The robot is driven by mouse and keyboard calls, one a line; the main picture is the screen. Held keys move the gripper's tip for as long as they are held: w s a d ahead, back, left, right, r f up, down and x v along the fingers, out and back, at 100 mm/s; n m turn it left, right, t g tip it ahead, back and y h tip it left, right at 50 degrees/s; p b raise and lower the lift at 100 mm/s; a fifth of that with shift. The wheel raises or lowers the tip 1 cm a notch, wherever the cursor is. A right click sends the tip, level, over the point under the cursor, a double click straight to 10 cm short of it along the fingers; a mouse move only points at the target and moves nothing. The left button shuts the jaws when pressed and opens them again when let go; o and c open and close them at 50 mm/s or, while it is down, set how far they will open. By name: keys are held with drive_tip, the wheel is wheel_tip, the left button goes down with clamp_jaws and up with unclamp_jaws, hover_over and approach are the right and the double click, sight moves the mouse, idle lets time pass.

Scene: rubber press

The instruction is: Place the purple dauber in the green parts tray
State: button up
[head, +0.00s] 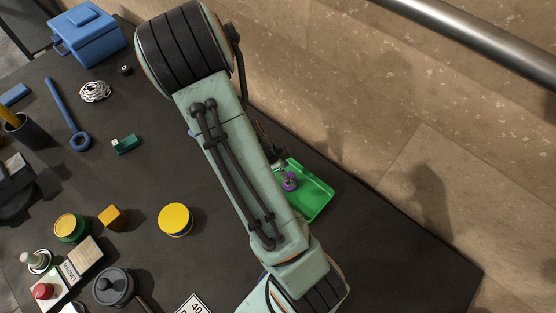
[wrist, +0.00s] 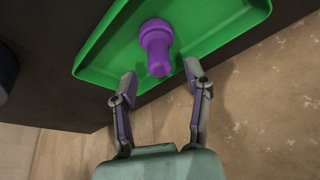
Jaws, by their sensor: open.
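The purple dauber (wrist: 156,40) appears over the floor of the green parts tray (wrist: 100,50) in the wrist view. Its near end lies close to the gap between my fingertips, with space on both sides. I cannot tell if it rests fully on the tray floor. My gripper (wrist: 160,75) is open, its two fingers apart at the tray's near rim. In the head view the dauber (head: 290,183) shows within the green tray (head: 318,190), beside my arm. My arm hides the tray's left part and most of my gripper there.
The tray lies near the dark table's edge by the stone wall (head: 430,130). To the left are a yellow round container (head: 175,219), an orange block (head: 111,216), a green block (head: 124,144), a blue wrench (head: 68,115) and a blue box (head: 88,35).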

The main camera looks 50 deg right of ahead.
drive_tip(key=v, duration=0.9)
drive_tip(key=s+a+r+n+t+y, duration=0.1)
drive_tip(key=s+a+r+n, duration=0.3)
drive_tip(key=a+n, duration=0.5)
drive_tip(key=s+a+r+n+t+y, duration=0.1)
drive_tip(key=s+a+r+n+y, duration=0.2)
drive_tip(key=n, duration=1.3)
drive_tip(key=s+a+r, duration=0.1)
drive_tip(key=a+r, duration=0.2)
drive_tip(key=a, duration=0.2)
drive_tip(key=shift+a+r+y, duration=0.4)
